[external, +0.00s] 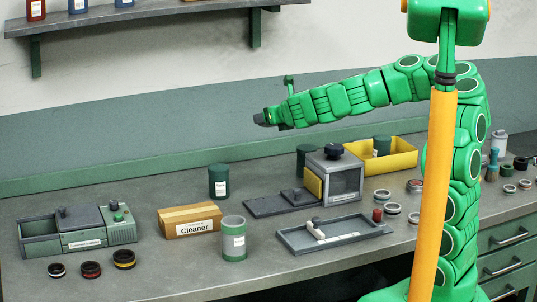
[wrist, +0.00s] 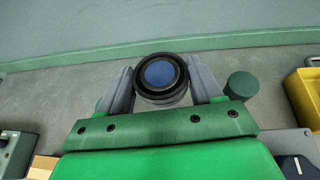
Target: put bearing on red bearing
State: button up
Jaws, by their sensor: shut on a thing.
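My gripper (external: 266,118) is held high above the bench at the back, well above and to the right of the bearings at front left. In the wrist view the two grey fingers of my gripper (wrist: 161,90) are shut on a round black bearing (wrist: 160,73) with a blue face. A black bearing with a red band, the red bearing (external: 91,270), lies at the front left of the bench. It stands between a dark bearing with a pale centre (external: 57,270) and a yellow-banded bearing (external: 124,260).
A grey-green machine (external: 85,235), a Cleaner box (external: 190,221), a green-grey can (external: 234,240) and a dark green can (external: 219,182) stand nearby. A grinder housing (external: 333,180), a grey tray (external: 350,240) and a yellow bin (external: 400,155) are farther right. A wall shelf (external: 150,22) hangs above.

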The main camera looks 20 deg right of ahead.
jog(key=s+d+f+n+g+y, duration=0.1)
jog(key=s+d+n+y, duration=0.25)
jog(key=d, duration=0.85)
jog(key=s+d+n+g+y, duration=0.15)
jog(key=s+d, duration=0.25)
jog(key=d, duration=0.9)
jog(key=s+d+n+g+y, duration=0.1)
jog(key=s+d+n+y, duration=0.1)
jog(key=s+d, duration=0.65)
jog(key=s+d+n+g+y, duration=0.2)
jog(key=s+d, duration=0.1)
jog(key=s, duration=1.1)
send_over(420, 183)
jog(key=s, duration=0.1)
jog(key=f, duration=1.2)
jog(key=shift+s+a+f, duration=0.15)
jog(key=shift+s+a, duration=0.05)
jog(key=shift+a, duration=0.1)
jog(key=shift+w+d+f, duration=0.25)
jog(key=shift+w+f, duration=0.35)
jog(key=shift+f, duration=1.8)
jog(key=shift+f, duration=0.15)
